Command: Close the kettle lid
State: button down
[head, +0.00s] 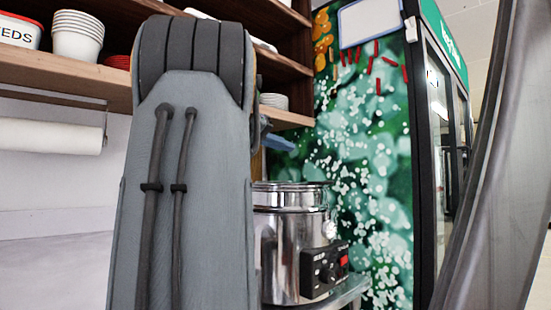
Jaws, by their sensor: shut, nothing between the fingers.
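The kettle (281,245) is a shiny round steel pot. It stands upright right of my grey arm, which covers its left side. A black control box (323,269) with a dial and a red switch is on its front right. Its steel upper rim (293,187) shows edge-on, so I cannot tell the lid's position; part of the top is hidden behind my arm. My gripper cannot be made out; my arm blocks the view there. A small blue-grey piece (279,143) juts out from behind the arm above the kettle; I cannot tell what it belongs to.
The kettle stands on a steel counter (345,292). A wooden shelf (60,75) with stacked white cups (78,35) hangs at upper left, a paper roll (50,136) below it. A green-patterned fridge side (365,180) rises close behind the kettle.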

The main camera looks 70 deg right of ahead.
jog(key=f+b, duration=0.1)
jog(key=b, duration=0.1)
jog(key=s+f+m+b, duration=0.1)
jog(key=b, duration=0.1)
jog(key=s+a+f+m+b, duration=0.1)
jog(key=f+b, duration=0.1)
jog(key=b, duration=0.1)
jog(key=shift+a+t, duration=0.1)
jog(key=shift+t, duration=0.3)
jog(key=f+m+b, duration=0.1)
jog(key=b, duration=0.1)
jog(key=s+f+b, duration=0.1)
jog(key=b, duration=0.2)
jog(key=f+m+t+b, duration=0.1)
jog(key=b, duration=0.1)
jog(key=shift+s+a+f+m, duration=0.2)
jog(key=shift+a+f+m, duration=0.1)
jog(key=shift+a, duration=0.05)
notch_tip(320, 180, up, 5)
jog(key=p, duration=0.2)
jog(key=shift+f+p, duration=0.2)
jog(key=shift+p, duration=0.1)
jog(key=f+v, duration=0.1)
jog(key=v, duration=0.8)
jog(key=shift+a+r+p, duration=0.15)
jog(key=shift+a+p, duration=0.25)
jog(key=shift+a, duration=0.15)
